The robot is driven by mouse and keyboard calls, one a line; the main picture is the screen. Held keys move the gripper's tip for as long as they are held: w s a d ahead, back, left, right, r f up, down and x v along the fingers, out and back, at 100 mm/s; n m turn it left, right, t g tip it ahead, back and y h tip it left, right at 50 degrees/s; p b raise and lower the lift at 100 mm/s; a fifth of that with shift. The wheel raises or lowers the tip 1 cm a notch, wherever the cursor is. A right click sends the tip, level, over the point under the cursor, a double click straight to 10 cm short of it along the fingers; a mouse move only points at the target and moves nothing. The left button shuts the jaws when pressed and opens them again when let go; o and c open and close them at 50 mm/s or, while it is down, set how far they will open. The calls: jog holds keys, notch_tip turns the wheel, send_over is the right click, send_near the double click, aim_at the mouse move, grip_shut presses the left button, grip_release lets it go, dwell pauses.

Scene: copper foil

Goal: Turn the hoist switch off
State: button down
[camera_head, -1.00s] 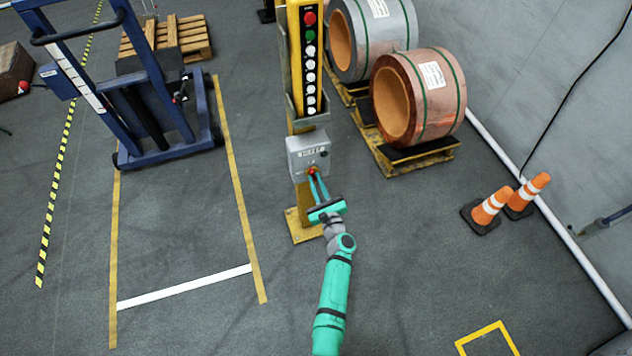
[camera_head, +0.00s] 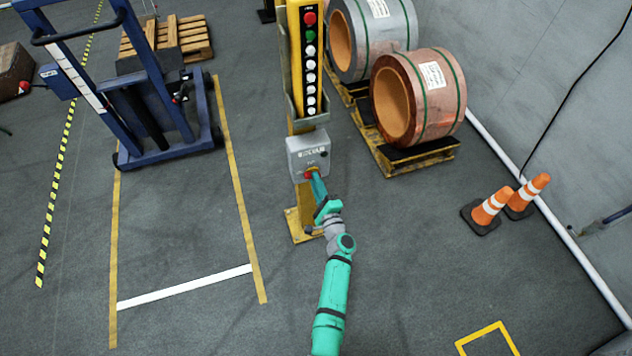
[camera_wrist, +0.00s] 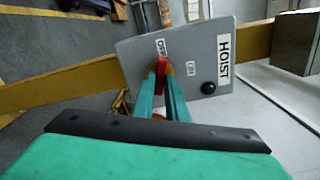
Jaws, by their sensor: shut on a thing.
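The hoist switch box (camera_head: 309,150) is a grey box on a yellow post. It also shows in the wrist view (camera_wrist: 200,45), with a "HOIST" label and smaller position labels. The red switch handle (camera_wrist: 162,72) sits on the box face, in line with one of the small labels. My gripper (camera_wrist: 163,82) is shut on the red handle, with its teal fingers on either side. In the head view my gripper (camera_head: 313,175) is at the lower part of the box, and its fingers partly hide the handle. A dark round button (camera_wrist: 208,88) is beside the handle.
A yellow pendant with several buttons (camera_head: 311,60) hangs above the box on the post. A blue lifter (camera_head: 150,110) stands at left. Orange cones (camera_head: 490,207) are near the right wall. The floor around the post base is clear.

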jog(key=n, duration=0.4)
jog(key=shift+w+a+r, duration=0.1)
dwell(0.3)
jog(key=shift+a+n, duration=0.15)
jog(key=shift+n, duration=0.15)
jog(key=c, duration=1.8)
grip_release()
jog(key=shift+o, duration=0.2)
jog(key=shift+d, duration=0.2)
jog(key=v, duration=1.1)
